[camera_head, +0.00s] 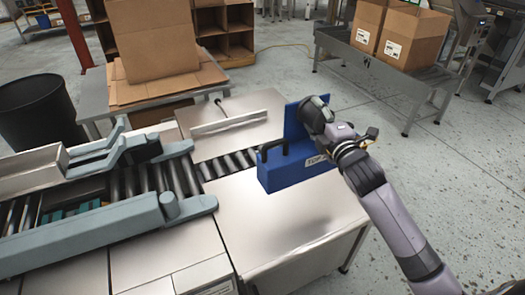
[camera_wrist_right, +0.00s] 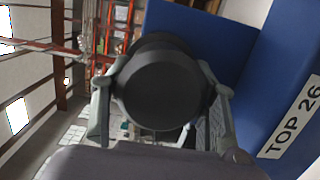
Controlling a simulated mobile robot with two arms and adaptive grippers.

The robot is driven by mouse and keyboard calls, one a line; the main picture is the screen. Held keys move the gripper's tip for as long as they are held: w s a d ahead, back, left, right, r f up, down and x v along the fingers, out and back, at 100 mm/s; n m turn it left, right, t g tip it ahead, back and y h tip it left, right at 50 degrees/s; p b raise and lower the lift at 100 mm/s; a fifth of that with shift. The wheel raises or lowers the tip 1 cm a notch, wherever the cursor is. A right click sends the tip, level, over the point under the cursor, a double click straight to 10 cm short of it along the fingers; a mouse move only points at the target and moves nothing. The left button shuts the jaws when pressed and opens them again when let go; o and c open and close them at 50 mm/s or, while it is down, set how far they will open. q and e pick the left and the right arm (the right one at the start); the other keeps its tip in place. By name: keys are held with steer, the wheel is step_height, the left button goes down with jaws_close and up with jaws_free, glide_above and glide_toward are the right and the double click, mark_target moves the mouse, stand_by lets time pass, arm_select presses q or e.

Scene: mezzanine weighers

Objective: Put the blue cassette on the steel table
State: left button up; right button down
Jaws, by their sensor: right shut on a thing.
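The blue cassette (camera_head: 283,173) is an L-shaped block with a black bar handle on its left part and a white label. In the right wrist view the cassette (camera_wrist_right: 200,32) fills the upper right, and its label reads "TOP 26". My right gripper (camera_head: 316,116) is at the cassette's upright part, shut on it by a round black knob (camera_wrist_right: 163,85) between the fingers. The cassette is over the steel table (camera_head: 240,215), whose bare top shows a soft shadow. It appears raised, but the exact gap is unclear. My left gripper is not in view.
A roller conveyor (camera_head: 150,185) with pale blue-grey side guides runs in from the left, up to the table. A steel plate with a bar handle (camera_head: 228,123) lies behind. Cardboard boxes (camera_head: 398,35) stand on a bench at the back right. The table's front is clear.

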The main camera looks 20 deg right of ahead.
mark_target(312, 166)
steer(key=shift+w+d+r, duration=0.25)
steer(key=shift+d+r, duration=0.3)
steer(key=shift+d, duration=0.1)
step_height(312, 166, down, 14)
steer(key=shift+f+b, duration=0.2)
steer(key=shift+b, duration=0.3)
steer(key=shift+w+f, duration=0.1)
steer(key=shift+f, duration=2.55)
steer(key=c, duration=0.6)
jaws_free()
steer(key=shift+f, duration=0.25)
steer(key=shift+c, duration=0.2)
steer(key=shift+r, duration=0.2)
steer(key=s+a+b, duration=0.1)
steer(key=s, duration=1.1)
steer(key=shift+s+f, duration=0.1)
steer(key=shift+f, duration=0.05)
